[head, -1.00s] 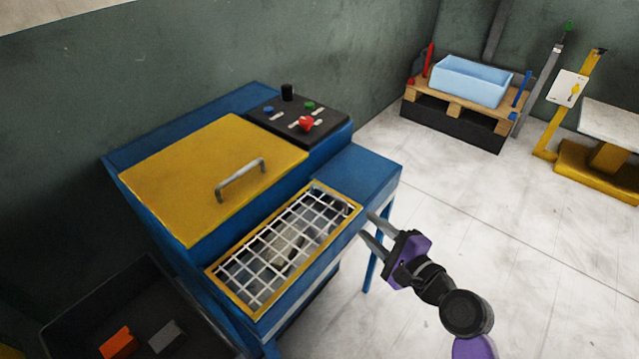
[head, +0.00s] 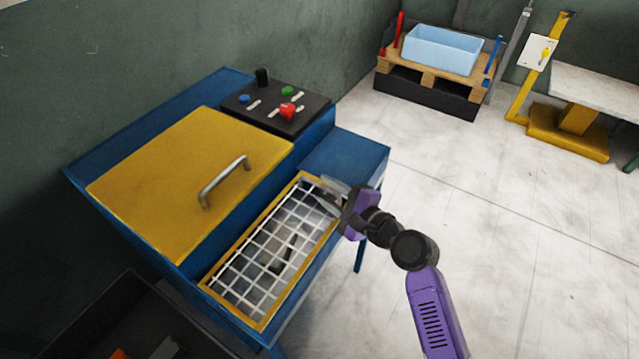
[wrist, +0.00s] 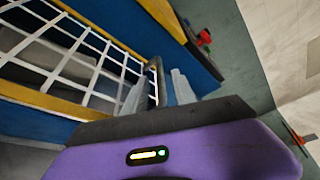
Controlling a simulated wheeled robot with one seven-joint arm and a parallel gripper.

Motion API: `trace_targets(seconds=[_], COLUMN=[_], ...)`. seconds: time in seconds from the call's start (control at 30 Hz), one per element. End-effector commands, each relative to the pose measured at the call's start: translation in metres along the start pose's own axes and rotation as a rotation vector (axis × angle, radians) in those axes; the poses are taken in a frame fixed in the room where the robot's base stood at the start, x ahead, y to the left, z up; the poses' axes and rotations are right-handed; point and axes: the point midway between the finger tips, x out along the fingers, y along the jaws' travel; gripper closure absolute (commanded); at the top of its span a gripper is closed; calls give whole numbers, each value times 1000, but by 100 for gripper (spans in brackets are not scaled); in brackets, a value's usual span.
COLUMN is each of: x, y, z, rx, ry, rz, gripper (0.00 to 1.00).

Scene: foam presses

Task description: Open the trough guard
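The trough guard (head: 243,268) is a white wire mesh in a yellow frame. It lies flat over the trough at the front of the blue press and also fills the left of the wrist view (wrist: 75,55). Dim shapes show through the mesh. My gripper (head: 325,188) is at the guard's far right end, fingers low over the frame. In the wrist view my gripper (wrist: 158,90) has its two fingers apart, with a dark grey bar (wrist: 154,80) at the guard's end between them. Whether the fingers touch the bar, I cannot tell.
Behind the guard is a closed yellow lid (head: 190,180) with a grey handle (head: 222,183). A black control panel (head: 275,108) with a red knob stands beyond. A dark bin (head: 110,320) is at lower left. The floor at right (head: 480,220) is clear.

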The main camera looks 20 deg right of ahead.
Motion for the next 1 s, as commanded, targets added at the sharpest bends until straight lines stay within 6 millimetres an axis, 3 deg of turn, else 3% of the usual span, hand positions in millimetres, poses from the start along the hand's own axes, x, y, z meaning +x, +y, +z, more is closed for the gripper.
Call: trace_targets(seconds=[0.2, 0.53, 0.57, 0.7, 0.73, 1.0], x=[24, 28, 28, 28, 28, 28], y=[-1, 0, 0, 0, 0, 0], z=[0, -1, 0, 0, 0, 0], rx=[-1, -1, -1, -1, -1, -1], ry=[1, 2, 2, 2, 2, 2], rz=[-1, 0, 0, 0, 0, 0], gripper=[68, 68, 70, 97, 100, 100])
